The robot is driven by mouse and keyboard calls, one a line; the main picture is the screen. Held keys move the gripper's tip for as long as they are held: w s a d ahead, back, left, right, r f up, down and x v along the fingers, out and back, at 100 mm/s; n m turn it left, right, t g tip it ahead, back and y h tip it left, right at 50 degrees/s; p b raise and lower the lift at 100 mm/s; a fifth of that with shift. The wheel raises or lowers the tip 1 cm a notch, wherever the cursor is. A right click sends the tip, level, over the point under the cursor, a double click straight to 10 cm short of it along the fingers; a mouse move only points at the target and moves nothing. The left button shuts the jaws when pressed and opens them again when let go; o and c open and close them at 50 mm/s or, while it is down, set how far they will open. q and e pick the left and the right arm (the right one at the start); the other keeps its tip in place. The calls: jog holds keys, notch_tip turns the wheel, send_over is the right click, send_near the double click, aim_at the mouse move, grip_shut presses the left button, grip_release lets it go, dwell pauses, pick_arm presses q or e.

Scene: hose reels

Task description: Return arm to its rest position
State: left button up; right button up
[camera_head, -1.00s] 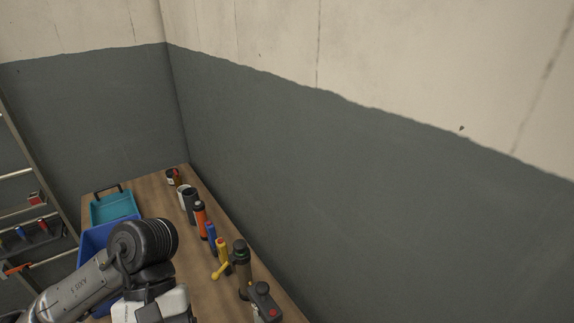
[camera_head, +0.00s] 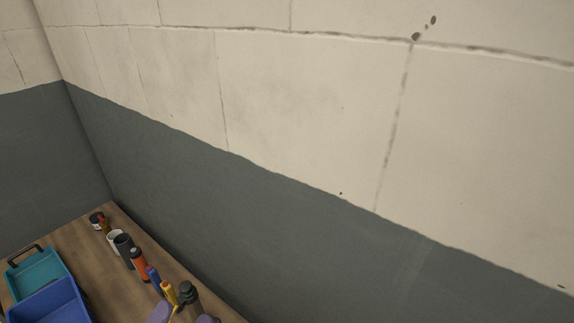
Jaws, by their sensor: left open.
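Two pale purple tips at the bottom edge of the head view appear to be the fingers of my left gripper (camera_head: 183,316). They are spread apart, with only the tips showing. A dark bottle-like item with a green band (camera_head: 189,296) stands on the bench behind the gap between them. I cannot tell whether they touch anything. The rest of my left arm is out of the picture. My right gripper is not in view.
The wooden bench (camera_head: 80,250) runs along the wall. A teal tray (camera_head: 38,270) and a blue bin (camera_head: 48,303) are at the left. Jars, a dark mug (camera_head: 123,249), an orange-and-black item (camera_head: 139,265), and blue and yellow tools line the wall side.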

pick_arm(q)
jog(key=s+a+f+n+g+y+p, duration=0.2)
jog(key=s+f+n+g+y, duration=0.15)
jog(key=f+n, duration=0.3)
jog(key=s+a+f+n+g+y+p, duration=0.2)
jog(key=s+f+n+g+y+p, duration=0.1)
jog(key=f+n+g+y, duration=0.3)
jog(key=s+f+n+g+p, duration=0.1)
jog(key=s+f+g, duration=0.2)
jog(key=s, duration=0.4)
jog(key=s+f+n+g+p, duration=0.1)
jog(key=s+f+n+g, duration=0.1)
jog(key=s+f+g, duration=0.2)
jog(key=s, duration=0.3)
jog(key=shift+s+a+g+h+p, duration=0.15)
jog(key=shift+g+h+p, duration=0.2)
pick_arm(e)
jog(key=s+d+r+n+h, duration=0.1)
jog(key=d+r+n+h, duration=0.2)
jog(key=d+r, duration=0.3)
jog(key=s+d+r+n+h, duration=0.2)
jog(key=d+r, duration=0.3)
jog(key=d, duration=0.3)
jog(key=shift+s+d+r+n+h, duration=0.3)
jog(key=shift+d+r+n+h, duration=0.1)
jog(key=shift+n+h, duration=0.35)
